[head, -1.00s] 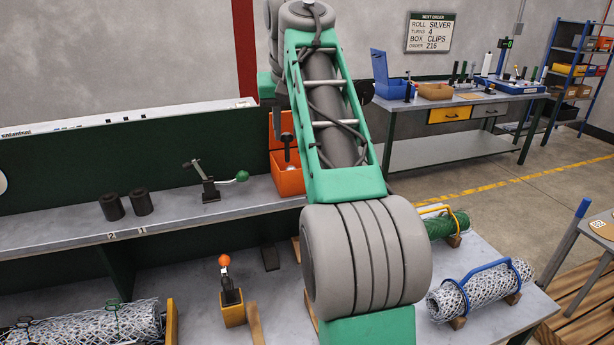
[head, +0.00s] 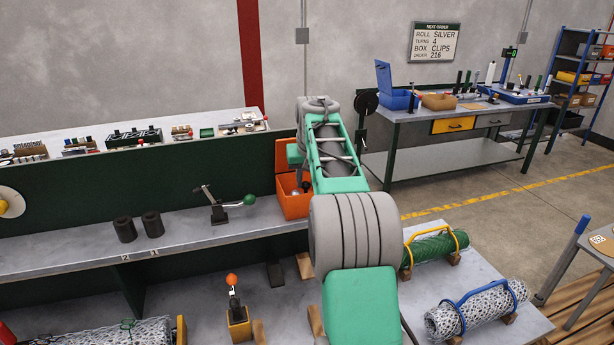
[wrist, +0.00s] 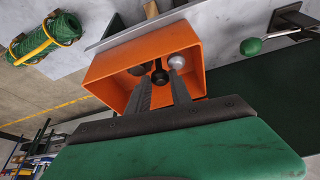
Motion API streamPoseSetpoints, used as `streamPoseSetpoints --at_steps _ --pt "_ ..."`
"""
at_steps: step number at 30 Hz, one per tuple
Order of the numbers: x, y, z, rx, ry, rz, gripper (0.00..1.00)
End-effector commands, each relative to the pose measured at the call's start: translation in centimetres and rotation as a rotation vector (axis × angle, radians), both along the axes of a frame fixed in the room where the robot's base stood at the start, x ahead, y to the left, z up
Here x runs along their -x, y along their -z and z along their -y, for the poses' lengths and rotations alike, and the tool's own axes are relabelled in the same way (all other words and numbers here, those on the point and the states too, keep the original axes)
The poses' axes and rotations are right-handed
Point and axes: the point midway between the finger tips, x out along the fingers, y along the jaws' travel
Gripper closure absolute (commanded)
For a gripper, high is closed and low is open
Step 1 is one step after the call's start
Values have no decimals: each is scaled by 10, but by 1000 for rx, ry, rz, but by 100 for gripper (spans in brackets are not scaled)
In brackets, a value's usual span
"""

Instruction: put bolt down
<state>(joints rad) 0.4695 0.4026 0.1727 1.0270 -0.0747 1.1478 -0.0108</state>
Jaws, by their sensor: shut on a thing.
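My gripper (wrist: 158,84) reaches into the mouth of an open orange box (wrist: 108,72) in the wrist view. Its two dark fingers are shut on a dark, round-headed piece, which appears to be the bolt (wrist: 158,74). The bolt shows between the fingertips, within the box's outline; I cannot tell whether it touches the bottom. A silver ball-shaped thing (wrist: 176,62) shows at the right fingertip, inside the box. In the head view the orange box (head: 294,207) stands on the grey shelf, and my arm hides the gripper and part of the box.
A lever with a green knob (head: 219,214) and two dark cylinders (head: 152,224) stand left of the box on the shelf (head: 70,253). Green (head: 430,249) and silver (head: 478,310) mesh rolls lie on the lower bench at right. A dark green panel (head: 80,195) rises behind the shelf.

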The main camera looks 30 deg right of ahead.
Motion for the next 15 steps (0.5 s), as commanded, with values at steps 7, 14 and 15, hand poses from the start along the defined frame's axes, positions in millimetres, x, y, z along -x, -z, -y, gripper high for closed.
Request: streamPoseSetpoints --at_steps 7,14,15 --pt "0 1 0 1 0 2 100" --pt "0 8 0 1 0 3 100" --pt "0 9 0 1 0 3 100"
